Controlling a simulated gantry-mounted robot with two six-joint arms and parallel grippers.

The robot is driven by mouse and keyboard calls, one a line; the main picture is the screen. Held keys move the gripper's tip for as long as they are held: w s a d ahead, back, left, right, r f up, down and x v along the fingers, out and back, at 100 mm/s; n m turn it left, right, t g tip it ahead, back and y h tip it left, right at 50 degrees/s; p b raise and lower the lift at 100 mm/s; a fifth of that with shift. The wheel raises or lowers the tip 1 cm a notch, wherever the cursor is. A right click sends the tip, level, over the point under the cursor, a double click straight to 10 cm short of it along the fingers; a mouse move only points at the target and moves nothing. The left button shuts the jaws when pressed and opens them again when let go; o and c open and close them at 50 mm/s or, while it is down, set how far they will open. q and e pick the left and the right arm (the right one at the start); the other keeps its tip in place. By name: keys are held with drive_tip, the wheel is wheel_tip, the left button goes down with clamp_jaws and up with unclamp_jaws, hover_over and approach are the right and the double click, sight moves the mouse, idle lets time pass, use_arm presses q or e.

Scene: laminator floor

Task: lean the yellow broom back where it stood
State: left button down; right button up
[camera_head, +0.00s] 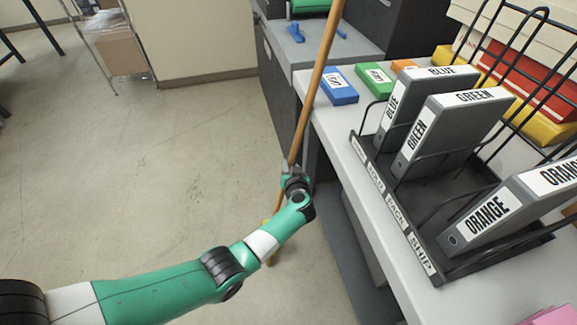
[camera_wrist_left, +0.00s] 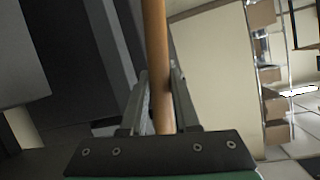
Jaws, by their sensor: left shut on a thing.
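The broom's brown wooden handle (camera_head: 317,84) runs up and slightly right past the top edge in the head view. A small yellow part of the broom (camera_head: 268,240) shows low behind my left arm; most of the head is hidden. My left gripper (camera_head: 291,168) is shut on the handle beside the table's left end. In the left wrist view the handle (camera_wrist_left: 155,50) stands nearly upright between the two fingers of my left gripper (camera_wrist_left: 158,100). The broom is tilted in the head view. I cannot tell whether it touches the table or floor. My right gripper is not in view.
A white table (camera_head: 335,135) at right holds a black rack (camera_head: 440,262) with grey binders and blue and green boxes. A grey cabinet (camera_head: 300,50) stands behind the handle. A wire shelf (camera_head: 120,50) is at the back left. The floor at left is clear.

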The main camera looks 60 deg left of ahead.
use_arm(q)
drive_tip(key=shift+r, duration=0.1)
drive_tip(key=c, duration=0.6)
unclamp_jaws()
drive_tip(key=shift+d+p, duration=0.15)
drive_tip(key=shift+p, duration=0.15)
drive_tip(key=p+v, duration=0.8)
drive_tip(key=v, duration=0.3)
drive_tip(key=shift+s+d, duration=0.1)
idle(0.3)
